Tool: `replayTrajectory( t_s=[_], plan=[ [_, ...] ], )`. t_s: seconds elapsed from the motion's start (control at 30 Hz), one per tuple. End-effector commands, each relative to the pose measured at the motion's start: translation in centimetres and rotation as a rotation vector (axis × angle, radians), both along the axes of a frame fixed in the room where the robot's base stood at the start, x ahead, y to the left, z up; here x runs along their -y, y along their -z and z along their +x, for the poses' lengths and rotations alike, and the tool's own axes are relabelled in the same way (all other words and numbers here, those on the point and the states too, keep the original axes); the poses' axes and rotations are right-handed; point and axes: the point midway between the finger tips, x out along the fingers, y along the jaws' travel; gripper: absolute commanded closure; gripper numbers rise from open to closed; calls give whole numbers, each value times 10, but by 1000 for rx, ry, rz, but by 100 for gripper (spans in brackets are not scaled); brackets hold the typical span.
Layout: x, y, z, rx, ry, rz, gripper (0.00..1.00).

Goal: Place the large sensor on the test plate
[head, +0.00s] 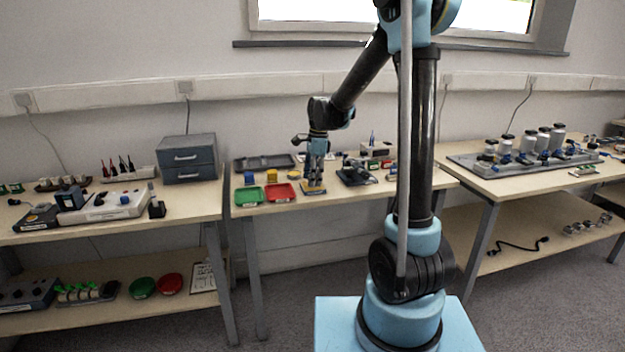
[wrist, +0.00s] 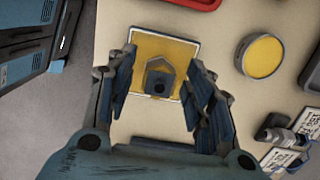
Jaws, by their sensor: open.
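My gripper (head: 314,184) points down over the middle table, and its open fingers show in the wrist view (wrist: 160,66). Between the fingers is a small grey block with a dark round spot (wrist: 159,82), which looks like the large sensor. A gap shows on both sides of it. It appears over a yellow square plate with a pale border (wrist: 178,48), which may be the test plate. The same yellow plate shows under my gripper in the head view (head: 314,191). I cannot tell the height of the fingers above it. The sensor is hidden in the head view.
A green tray (head: 249,204) and a red tray (head: 293,199) lie left of my gripper. A yellow round disc (wrist: 262,56) is to the right in the wrist view. A dark device (head: 356,178) stands close right of my gripper. Grey drawers (head: 188,142) stand further left.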

Motion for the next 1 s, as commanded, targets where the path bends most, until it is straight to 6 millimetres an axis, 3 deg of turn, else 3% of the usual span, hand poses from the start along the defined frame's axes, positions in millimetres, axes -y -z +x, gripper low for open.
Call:
replayTrajectory(
  t_s=[0.6,0.87,1.0],
  plan=[
    [13,-96,4,0,2,0,52],
    [16,-115,3,1,-2,0,52],
    [29,-118,-11,17,-48,0,52]
  ],
)
